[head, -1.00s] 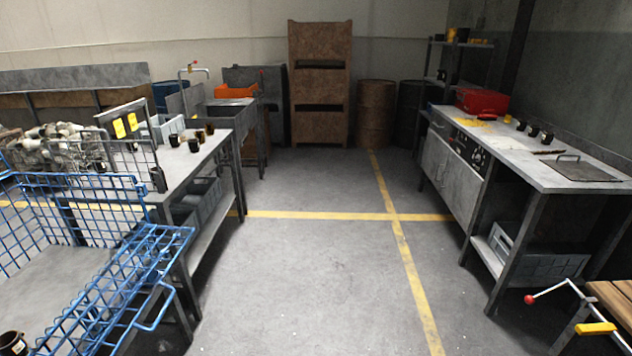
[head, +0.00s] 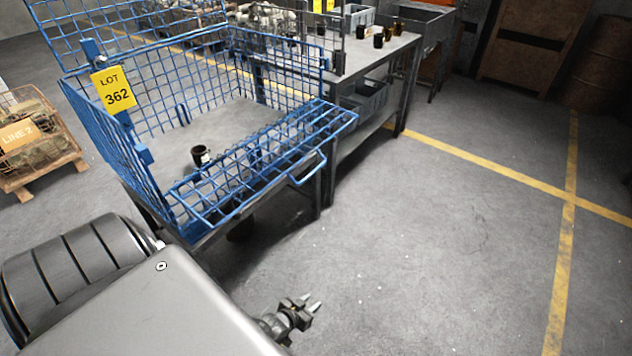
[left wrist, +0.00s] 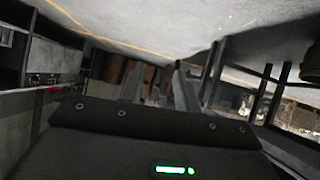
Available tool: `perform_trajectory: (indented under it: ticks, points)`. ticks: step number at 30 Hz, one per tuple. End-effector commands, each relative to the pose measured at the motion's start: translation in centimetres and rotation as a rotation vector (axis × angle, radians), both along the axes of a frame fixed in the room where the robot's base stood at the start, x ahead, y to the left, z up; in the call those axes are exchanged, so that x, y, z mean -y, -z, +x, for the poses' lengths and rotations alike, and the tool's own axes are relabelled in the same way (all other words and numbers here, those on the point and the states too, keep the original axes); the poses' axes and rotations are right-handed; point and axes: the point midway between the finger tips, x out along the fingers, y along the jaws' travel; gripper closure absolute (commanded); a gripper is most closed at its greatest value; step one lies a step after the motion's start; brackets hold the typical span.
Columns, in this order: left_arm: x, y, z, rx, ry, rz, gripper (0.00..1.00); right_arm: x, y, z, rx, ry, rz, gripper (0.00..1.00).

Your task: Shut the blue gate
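The blue gate (head: 262,165) is a wire-mesh panel at the front of a blue mesh cage (head: 130,165). It is folded down, lying roughly flat outward from the cage's front edge, with a looped handle (head: 308,168) on its outer side. My left gripper (head: 312,303) is low in the head view, in front of the gate and apart from it. In the left wrist view its two fingers (left wrist: 158,88) stand apart with nothing between them. My right gripper is not in view.
A dark cup (head: 200,156) stands on the cage floor. A yellow LOT 362 sign (head: 113,90) hangs on the cage's side. A workbench (head: 390,52) with black cups adjoins it behind. A wire crate (head: 35,140) stands at left. The floor at right is clear.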

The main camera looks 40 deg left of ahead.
Motion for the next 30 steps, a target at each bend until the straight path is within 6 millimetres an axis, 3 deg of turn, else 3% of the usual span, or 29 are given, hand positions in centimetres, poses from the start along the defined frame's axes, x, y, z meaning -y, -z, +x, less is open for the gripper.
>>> perform_trajectory:
  ticks: [1,3,6,10,15,21,30]
  points:
    - [-1.3,-1.2,3.7,0.135,-0.031,-0.014,0.68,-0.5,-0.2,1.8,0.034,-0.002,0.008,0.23]
    - [-3.2,-5.1,7.8,0.328,-0.07,-0.034,0.68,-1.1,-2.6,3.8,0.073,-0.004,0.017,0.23]
    - [-6.1,-11.3,11.9,0.6,-0.115,-0.052,0.68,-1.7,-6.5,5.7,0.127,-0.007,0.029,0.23]
    - [-9.5,-19.0,13.9,0.916,-0.152,-0.057,0.68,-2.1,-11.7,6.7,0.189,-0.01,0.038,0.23]
    - [-12.2,-25.8,13.4,1.202,-0.169,-0.046,0.68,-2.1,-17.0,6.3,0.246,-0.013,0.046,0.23]
    - [-13.2,-29.1,12.4,1.334,-0.169,-0.036,0.68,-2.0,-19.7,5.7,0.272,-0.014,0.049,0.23]
    - [-13.5,-30.5,13.4,1.342,-0.168,-0.036,0.68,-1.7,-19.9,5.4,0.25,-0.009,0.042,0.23]
